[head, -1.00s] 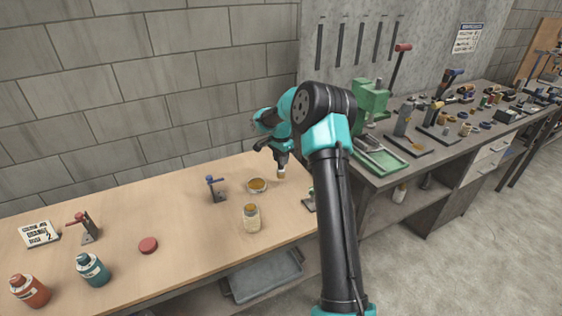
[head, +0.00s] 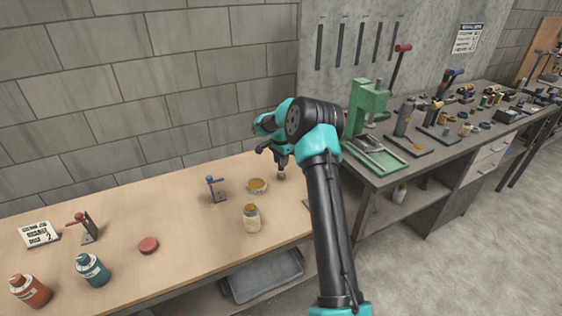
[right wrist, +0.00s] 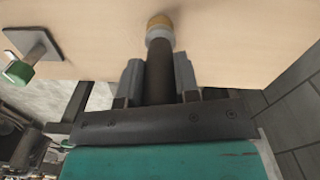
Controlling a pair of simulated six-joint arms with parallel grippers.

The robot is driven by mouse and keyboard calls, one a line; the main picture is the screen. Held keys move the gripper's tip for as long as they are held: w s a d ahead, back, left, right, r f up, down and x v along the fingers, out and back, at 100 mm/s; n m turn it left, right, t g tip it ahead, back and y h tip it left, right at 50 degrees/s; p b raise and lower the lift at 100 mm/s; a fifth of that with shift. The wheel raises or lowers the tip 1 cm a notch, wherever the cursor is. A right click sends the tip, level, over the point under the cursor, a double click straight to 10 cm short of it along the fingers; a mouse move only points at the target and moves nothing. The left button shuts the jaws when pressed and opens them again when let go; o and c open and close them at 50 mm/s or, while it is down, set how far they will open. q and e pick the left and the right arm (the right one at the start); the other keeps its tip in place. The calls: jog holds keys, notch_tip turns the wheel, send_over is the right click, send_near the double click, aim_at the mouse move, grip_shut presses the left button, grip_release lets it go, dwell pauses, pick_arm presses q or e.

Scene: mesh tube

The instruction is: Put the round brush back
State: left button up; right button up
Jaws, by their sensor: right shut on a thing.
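My right gripper (head: 281,161) is shut on the round brush (head: 281,176), above the back right of the wooden bench. In the right wrist view the gripper (right wrist: 158,80) clasps the brush's dark handle (right wrist: 160,68). A pale collar and a yellow-brown end point away from the jaws. I cannot tell whether that end touches the bench. A small stand with a blue top (head: 216,190) and one with a red top (head: 84,226) stand on the bench. A green-topped stand (right wrist: 33,55) shows in the right wrist view. My left gripper is not in view.
A shallow dish (head: 257,186) with orange-brown contents and a jar (head: 251,218) stand near the brush. A red disc (head: 148,245), teal bottle (head: 92,270), red bottle (head: 29,291) and card (head: 38,234) are left. A green press (head: 368,105) stands on the right bench.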

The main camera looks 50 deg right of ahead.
jog(key=shift+f, duration=0.2)
jog(key=o, duration=0.9)
jog(key=shift+r, duration=0.1)
notch_tip(320, 180, up, 12)
jog(key=shift+r, duration=0.1)
dwell(0.6)
